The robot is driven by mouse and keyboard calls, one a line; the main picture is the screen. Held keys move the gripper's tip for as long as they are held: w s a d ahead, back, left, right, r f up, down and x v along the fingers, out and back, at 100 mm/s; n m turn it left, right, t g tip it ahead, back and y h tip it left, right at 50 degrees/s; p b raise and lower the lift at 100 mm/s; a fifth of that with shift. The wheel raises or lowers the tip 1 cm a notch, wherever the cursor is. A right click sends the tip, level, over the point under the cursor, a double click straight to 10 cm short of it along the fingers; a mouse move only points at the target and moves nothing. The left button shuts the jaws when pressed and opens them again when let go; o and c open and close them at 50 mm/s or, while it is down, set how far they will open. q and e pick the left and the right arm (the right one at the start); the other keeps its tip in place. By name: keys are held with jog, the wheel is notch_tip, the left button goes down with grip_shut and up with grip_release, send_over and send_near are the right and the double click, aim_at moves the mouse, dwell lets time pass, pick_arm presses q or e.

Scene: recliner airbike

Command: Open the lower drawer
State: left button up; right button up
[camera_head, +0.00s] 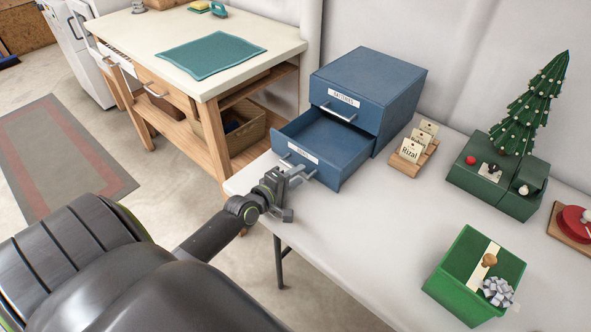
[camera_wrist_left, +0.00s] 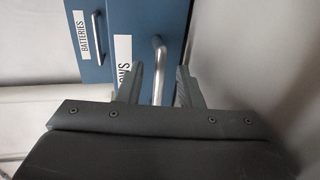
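A blue two-drawer cabinet (camera_head: 385,85) stands on the white table. Its lower drawer (camera_head: 325,150) is pulled out well past the upper one, and the visible part of its inside looks empty. The upper drawer (camera_head: 345,105), labelled BATTERIES, is shut. My left gripper (camera_head: 288,184) is at the lower drawer's front, by its metal handle. In the left wrist view the handle (camera_wrist_left: 159,68) stands between the two fingers (camera_wrist_left: 160,88), with gaps visible on both sides. The lower label (camera_wrist_left: 122,60) is partly hidden by a finger. My right gripper is not in view.
A card holder (camera_head: 413,158) stands right of the cabinet. A green box (camera_head: 450,287) with a silver bow is at the front right, and a small Christmas tree (camera_head: 530,105) behind it. A wooden workbench (camera_head: 213,110) stands left, beyond a gap. The middle of the table is clear.

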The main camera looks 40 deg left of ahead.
pick_arm(q)
jog(key=p+v, duration=0.1)
jog(key=v, duration=1.6)
jog(key=shift+s, duration=0.2)
jog(key=shift+a, duration=0.1)
jog(key=s+a+f+m+g+y, duration=0.2)
jog(key=s+f+m+g, duration=0.25)
jog(key=f, duration=0.95)
jog(key=s+a+f+m+g+y, duration=0.1)
jog(key=s+a+f+m+g, duration=0.3)
jog(key=f, duration=1)
jog(key=s+d+f+m+g, duration=0.3)
jog(key=s+d+f, duration=0.3)
jog(key=s+f, duration=0.2)
jog(key=s+d+f+m+g+h, duration=0.1)
jog(key=s+d+f+m+g, duration=0.2)
jog(key=s, duration=0.7)
jog(key=d+f+m, duration=0.2)
jog(key=d+f, duration=0.2)
jog(key=f, duration=0.1)
jog(key=shift+s, duration=0.4)
